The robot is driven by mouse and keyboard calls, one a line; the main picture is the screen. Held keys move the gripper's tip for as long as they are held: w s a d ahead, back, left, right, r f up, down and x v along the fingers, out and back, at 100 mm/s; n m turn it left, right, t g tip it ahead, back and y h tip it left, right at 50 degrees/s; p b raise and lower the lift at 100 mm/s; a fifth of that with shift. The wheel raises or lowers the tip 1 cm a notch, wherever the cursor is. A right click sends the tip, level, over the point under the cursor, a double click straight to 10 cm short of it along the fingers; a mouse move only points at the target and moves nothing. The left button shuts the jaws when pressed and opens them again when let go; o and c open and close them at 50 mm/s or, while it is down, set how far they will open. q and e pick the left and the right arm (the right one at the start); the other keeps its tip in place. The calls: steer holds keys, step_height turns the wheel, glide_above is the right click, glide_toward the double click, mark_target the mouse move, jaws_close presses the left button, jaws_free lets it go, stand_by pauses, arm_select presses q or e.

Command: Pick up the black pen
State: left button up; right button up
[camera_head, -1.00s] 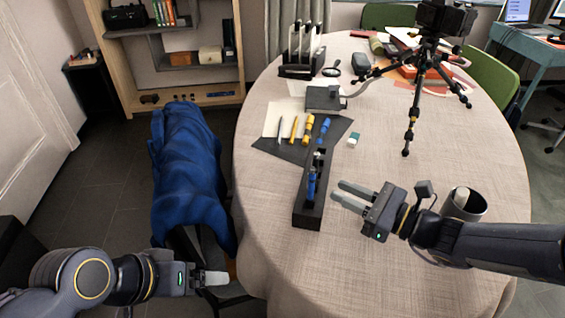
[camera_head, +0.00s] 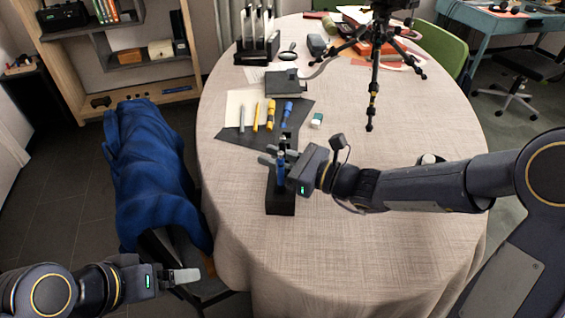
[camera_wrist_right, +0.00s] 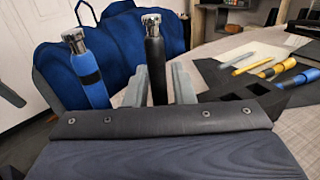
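The black pen (camera_wrist_right: 155,68), with a silver top, stands upright between the fingers of my right gripper (camera_wrist_right: 161,80) in the right wrist view. A small gap shows beside the pen, so the fingers look open around it. A blue pen (camera_wrist_right: 88,72) stands just left of them; it also shows in the head view (camera_head: 281,172). The black holder (camera_head: 281,204) is partly hidden by my right gripper (camera_head: 267,155). The black pen is hard to make out in the head view. My left gripper (camera_head: 184,276) is off the table at lower left; its finger gap does not show.
Yellow and blue markers (camera_head: 270,114) lie on a dark mat (camera_head: 233,136) behind the holder. An eraser (camera_head: 317,120) lies to their right. A tripod (camera_head: 373,85) stands at the back right. A chair with blue cloth (camera_head: 147,170) is at left. The table's front is clear.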

jaws_close()
